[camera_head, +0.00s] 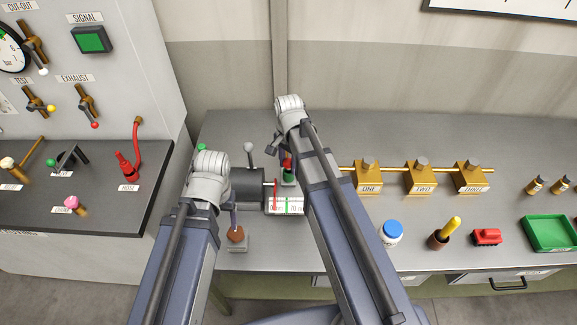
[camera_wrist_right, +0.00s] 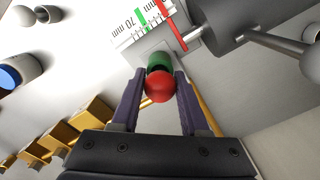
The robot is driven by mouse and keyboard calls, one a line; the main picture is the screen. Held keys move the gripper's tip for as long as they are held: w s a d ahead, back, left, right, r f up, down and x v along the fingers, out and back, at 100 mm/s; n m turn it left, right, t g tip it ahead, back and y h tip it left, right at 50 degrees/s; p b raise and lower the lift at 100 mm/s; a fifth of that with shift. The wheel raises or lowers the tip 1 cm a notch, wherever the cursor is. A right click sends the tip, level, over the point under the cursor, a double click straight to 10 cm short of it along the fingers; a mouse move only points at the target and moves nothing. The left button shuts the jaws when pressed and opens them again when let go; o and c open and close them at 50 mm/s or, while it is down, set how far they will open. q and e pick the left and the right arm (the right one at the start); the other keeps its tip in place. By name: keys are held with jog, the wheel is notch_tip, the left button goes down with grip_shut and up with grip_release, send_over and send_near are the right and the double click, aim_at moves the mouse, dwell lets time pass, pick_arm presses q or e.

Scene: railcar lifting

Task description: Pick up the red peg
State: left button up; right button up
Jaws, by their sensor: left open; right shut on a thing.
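The red peg (camera_wrist_right: 160,87) shows a round red head between the two fingers of my right gripper (camera_wrist_right: 159,78) in the right wrist view. A green part (camera_wrist_right: 159,61) lies just beyond the head; I cannot tell whether the peg is raised from it. In the head view the red peg (camera_head: 288,163) shows above green, beside my right arm, which partly hides the area. My right gripper is shut on it. My left gripper (camera_head: 234,212) is open, mostly hidden by its arm, near a brown knob (camera_head: 236,234) on a small plate.
A dark cylinder (camera_head: 247,185) with a grey-balled lever (camera_head: 249,148) and a marked scale (camera_head: 285,206) stand close by. Brass blocks (camera_head: 367,177) on a rod, a blue-capped jar (camera_head: 391,232), a yellow-handled item (camera_head: 447,231) and a green tray (camera_head: 549,235) stand to the right.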

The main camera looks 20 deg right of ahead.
grip_shut()
jog(key=shift+r, duration=0.1)
notch_tip(320, 180, up, 10)
jog(key=p, duration=1)
